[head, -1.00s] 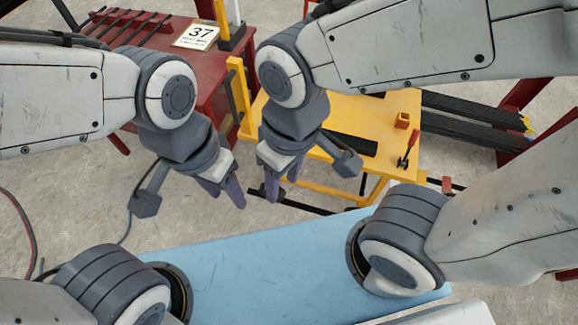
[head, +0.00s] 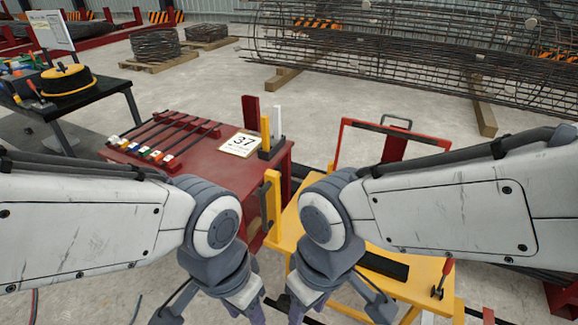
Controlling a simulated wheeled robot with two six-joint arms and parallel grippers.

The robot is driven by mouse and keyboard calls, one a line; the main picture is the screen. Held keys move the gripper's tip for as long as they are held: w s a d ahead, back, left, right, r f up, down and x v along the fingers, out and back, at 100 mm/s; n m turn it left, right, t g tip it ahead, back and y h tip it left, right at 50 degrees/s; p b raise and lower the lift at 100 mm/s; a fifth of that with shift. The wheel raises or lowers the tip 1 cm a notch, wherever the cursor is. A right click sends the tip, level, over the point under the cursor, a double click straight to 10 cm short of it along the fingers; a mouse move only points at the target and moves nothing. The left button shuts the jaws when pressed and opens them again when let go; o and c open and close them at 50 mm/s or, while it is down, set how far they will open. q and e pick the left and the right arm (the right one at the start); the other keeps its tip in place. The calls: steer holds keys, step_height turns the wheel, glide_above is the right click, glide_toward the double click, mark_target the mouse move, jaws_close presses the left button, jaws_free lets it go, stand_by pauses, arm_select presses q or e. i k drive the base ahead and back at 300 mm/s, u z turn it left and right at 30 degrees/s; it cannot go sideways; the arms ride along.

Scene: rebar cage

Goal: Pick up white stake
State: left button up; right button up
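A slim white stake (head: 278,122) stands upright in a small black holder (head: 270,149) at the right edge of the red table. A yellow stake (head: 265,133) stands beside it on the left. My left gripper (head: 247,309) and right gripper (head: 306,306) hang at the bottom of the head view, well in front of and below the holder. Both look open and empty, with their fingertips partly cut off by the lower edge.
The red table (head: 212,165) also bears a "37" card (head: 240,145) and a row of dark rods with coloured ends (head: 160,138). A yellow workbench (head: 425,275) is at right. A rebar cage (head: 400,45) lies behind. A black table (head: 75,100) stands at left.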

mark_target(276, 108)
steer(key=u, duration=0.65)
steer(key=i, duration=0.55)
steer(key=u, duration=1)
steer(key=i, duration=1.3)
steer(key=z, duration=1.05)
steer(key=i, duration=0.6)
steer(key=z, duration=0.75)
